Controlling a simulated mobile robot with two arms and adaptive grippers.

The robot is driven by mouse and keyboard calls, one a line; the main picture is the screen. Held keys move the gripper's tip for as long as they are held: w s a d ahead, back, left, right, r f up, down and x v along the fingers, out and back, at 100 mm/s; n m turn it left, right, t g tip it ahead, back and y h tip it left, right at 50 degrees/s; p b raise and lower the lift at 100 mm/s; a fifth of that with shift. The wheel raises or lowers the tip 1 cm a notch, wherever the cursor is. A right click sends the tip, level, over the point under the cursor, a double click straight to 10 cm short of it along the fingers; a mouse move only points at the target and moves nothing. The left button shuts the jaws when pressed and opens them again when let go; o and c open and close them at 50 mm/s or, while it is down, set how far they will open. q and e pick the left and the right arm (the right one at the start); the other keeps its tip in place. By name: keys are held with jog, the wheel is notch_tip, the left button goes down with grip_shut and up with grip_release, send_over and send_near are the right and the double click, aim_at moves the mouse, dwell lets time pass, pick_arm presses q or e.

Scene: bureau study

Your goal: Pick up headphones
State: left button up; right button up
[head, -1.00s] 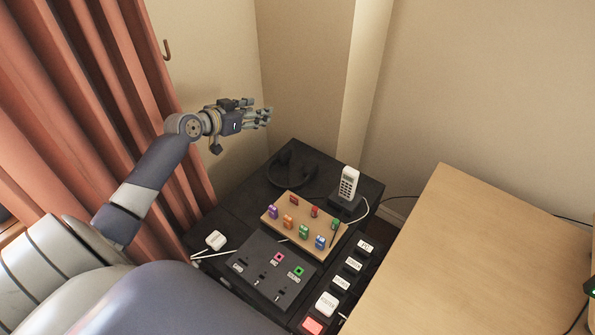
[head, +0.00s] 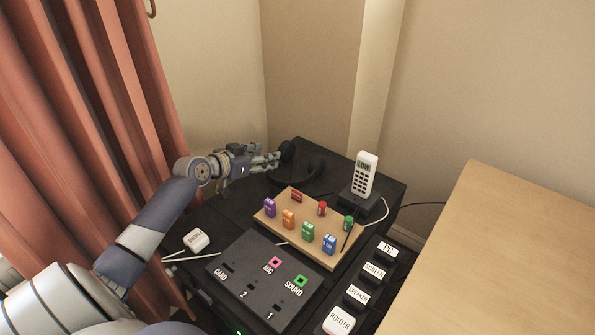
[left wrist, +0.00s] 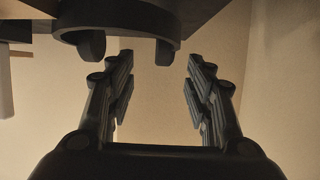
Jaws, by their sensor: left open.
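The black headphones (head: 312,166) lie at the back of the dark cabinet top, left of the white phone. My left gripper (head: 277,161) is at their left side, its fingertips close to the left ear cup; I cannot tell whether they touch. In the left wrist view the left gripper (left wrist: 160,95) is open with nothing between its fingers. A dark curved shape with two rounded ends, apparently the headphones (left wrist: 120,32), shows just past the fingertips at the top. My right gripper is not in view.
A wooden board (head: 318,254) with several coloured plugs stands in front of the headphones. The white phone (head: 365,176) stands in its base at the right. A black labelled panel (head: 240,262) and switches lie nearer. A curtain (head: 100,110) hangs at the left; a wooden desk (head: 490,260) is at the right.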

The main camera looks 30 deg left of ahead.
aim_at(283, 152)
pick_arm(q)
jog(key=x, duration=0.5)
jog(key=shift+w+f+b, duration=0.1)
jog(key=shift+w+b, duration=0.05)
jog(key=shift+b, duration=0.15)
jog(key=w, duration=0.1)
jog(key=w+f, duration=0.1)
jog(key=w+f+b, duration=0.1)
jog(key=shift+w+a+f, duration=0.2)
jog(key=shift+w+a, duration=0.05)
jog(key=shift+w, duration=0.15)
jog(key=shift+w+f, duration=0.1)
jog(key=shift+w, duration=0.3)
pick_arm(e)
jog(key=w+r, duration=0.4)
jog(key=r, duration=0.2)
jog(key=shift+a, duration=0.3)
pick_arm(q)
grip_shut()
